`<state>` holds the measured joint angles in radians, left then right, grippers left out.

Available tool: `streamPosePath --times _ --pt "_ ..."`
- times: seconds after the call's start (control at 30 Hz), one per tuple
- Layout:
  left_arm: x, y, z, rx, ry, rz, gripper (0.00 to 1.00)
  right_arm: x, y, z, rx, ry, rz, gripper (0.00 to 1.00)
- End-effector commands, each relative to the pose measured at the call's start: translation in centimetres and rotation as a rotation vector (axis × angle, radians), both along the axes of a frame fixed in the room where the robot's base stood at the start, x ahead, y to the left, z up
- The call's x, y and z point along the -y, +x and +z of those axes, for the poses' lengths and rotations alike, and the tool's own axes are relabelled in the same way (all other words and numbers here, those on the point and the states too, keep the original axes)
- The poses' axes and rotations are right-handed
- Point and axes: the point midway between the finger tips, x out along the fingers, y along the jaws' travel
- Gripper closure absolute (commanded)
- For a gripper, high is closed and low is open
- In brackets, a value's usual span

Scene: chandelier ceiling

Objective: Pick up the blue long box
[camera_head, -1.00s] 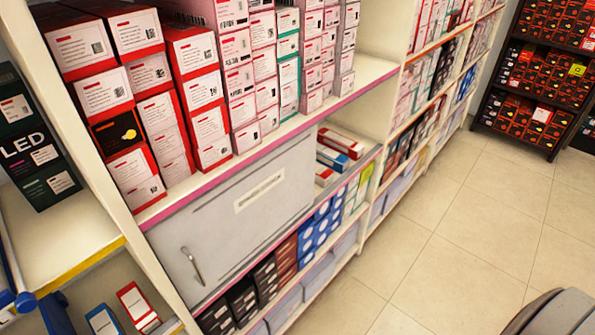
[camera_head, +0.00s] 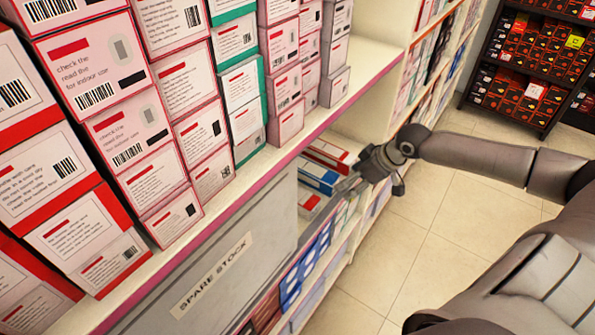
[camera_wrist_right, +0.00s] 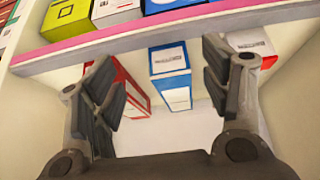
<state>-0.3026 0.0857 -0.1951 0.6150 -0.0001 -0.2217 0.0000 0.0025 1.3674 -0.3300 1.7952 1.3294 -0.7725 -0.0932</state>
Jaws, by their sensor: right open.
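The blue long box (camera_head: 320,172) lies on the lower shelf in the head view, with white end and label, between red-and-white boxes. In the right wrist view the blue box (camera_wrist_right: 171,75) shows between the two fingers, with its end toward me. My right gripper (camera_head: 362,174) is at the shelf opening, just right of the box. In the right wrist view its fingers (camera_wrist_right: 160,85) are spread, one to each side of the blue box, with nothing gripped. The far end of the box is hidden. My left gripper is not in view.
A red-and-white box (camera_wrist_right: 130,88) lies left of the blue one in the right wrist view, and another (camera_wrist_right: 252,45) lies to its right, partly behind a finger. A grey "SPARE STOCK" panel (camera_head: 190,280) covers the neighbouring bay. Stacked boxes (camera_head: 185,80) fill the shelf above.

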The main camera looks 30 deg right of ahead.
Motion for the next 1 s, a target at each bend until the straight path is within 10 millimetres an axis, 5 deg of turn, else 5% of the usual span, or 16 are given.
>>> streamPosePath --times 0.27,0.57,1.0 --pt "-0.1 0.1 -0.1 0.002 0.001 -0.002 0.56 -1.2 0.3 1.2 -0.014 0.007 0.025 0.30" --pt "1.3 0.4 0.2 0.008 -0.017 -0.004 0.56 -2.4 3.1 1.2 -0.013 0.009 0.025 0.30" --pt "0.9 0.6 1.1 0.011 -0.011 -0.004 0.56 -4.5 8.2 1.3 -0.015 0.007 0.028 0.30"
